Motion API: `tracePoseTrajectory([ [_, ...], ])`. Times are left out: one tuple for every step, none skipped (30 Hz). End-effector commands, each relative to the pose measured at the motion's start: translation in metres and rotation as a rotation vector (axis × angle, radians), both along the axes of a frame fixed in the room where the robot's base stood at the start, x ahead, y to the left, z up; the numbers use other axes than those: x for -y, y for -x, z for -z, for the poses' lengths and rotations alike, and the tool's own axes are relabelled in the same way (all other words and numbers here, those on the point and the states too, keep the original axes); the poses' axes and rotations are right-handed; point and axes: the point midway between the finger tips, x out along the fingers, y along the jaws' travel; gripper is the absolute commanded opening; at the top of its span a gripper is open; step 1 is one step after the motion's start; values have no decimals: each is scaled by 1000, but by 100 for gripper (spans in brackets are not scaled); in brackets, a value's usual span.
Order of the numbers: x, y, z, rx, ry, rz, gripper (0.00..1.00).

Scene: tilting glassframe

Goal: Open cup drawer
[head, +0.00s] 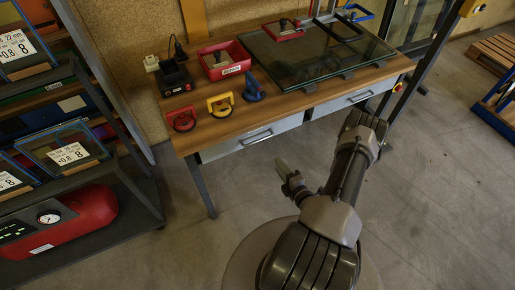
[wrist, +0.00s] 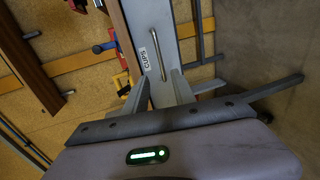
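The cup drawer is the left grey drawer (head: 225,147) under the wooden bench top, with a bar handle (head: 256,137). It looks shut. In the wrist view its front (wrist: 183,30) carries a white label (wrist: 151,59) reading "CUPS" beside the long metal handle (wrist: 158,50). My gripper (head: 283,169) is in front of and below the drawer in the head view, apart from it. In the wrist view my gripper (wrist: 158,78) has its two fingers spread, with the handle lying ahead between them. Nothing is held.
Red, yellow and blue suction cups (head: 220,105) stand on the bench top (head: 235,127). A glass pane (head: 315,55) lies at its right. A second drawer (head: 340,104) is to the right. A rack (head: 140,195) stands at left; a bench leg (head: 201,185) is below. The floor before the bench is clear.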

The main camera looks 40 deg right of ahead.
Motion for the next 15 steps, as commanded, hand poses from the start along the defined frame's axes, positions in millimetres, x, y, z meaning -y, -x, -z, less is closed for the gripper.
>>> tracePoseTrajectory([
  [0,-12,4,2,4,-9,32],
  [2,-21,6,3,6,-11,32],
  [5,-33,9,2,7,-13,32],
  [7,-42,11,4,7,-12,32],
  [9,-51,13,4,7,-12,32],
  [12,-62,16,3,8,-13,32],
  [14,-72,17,5,8,-13,32],
  [16,-80,20,4,8,-14,32],
  [19,-92,22,4,8,-13,32],
  [20,-100,23,4,7,-12,32],
  [22,-107,25,5,8,-13,32],
  [25,-117,27,4,8,-13,32],
  [26,-123,28,4,7,-12,32],
  [28,-128,29,5,6,-11,32],
  [29,-135,30,3,5,-12,32],
])
